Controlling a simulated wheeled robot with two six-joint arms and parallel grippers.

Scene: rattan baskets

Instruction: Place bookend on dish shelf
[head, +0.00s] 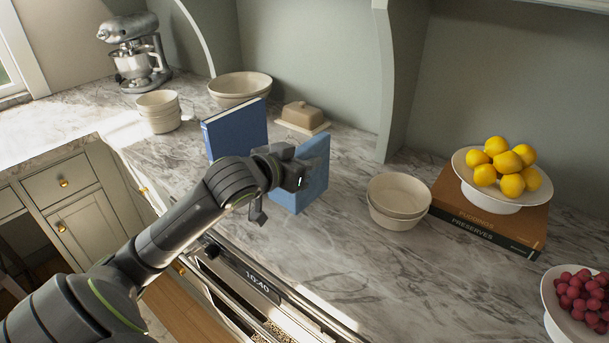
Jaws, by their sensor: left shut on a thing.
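My left gripper (294,178) is shut on a light blue upright block (313,170), which looks like the bookend. The gripper's fingers meet its left side and hide part of it. The bookend is at or just above the marble counter; I cannot tell whether it touches. A darker blue book (238,130) stands upright to its left. I cannot make out which part is the dish shelf; only a pale shelf edge (575,4) shows at the top right. My right gripper is not in view.
Stacked bowls (398,205) stand right of the bookend. Beyond them are books (480,222) under a lemon stand (491,196), and a bowl of red fruit (553,318).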

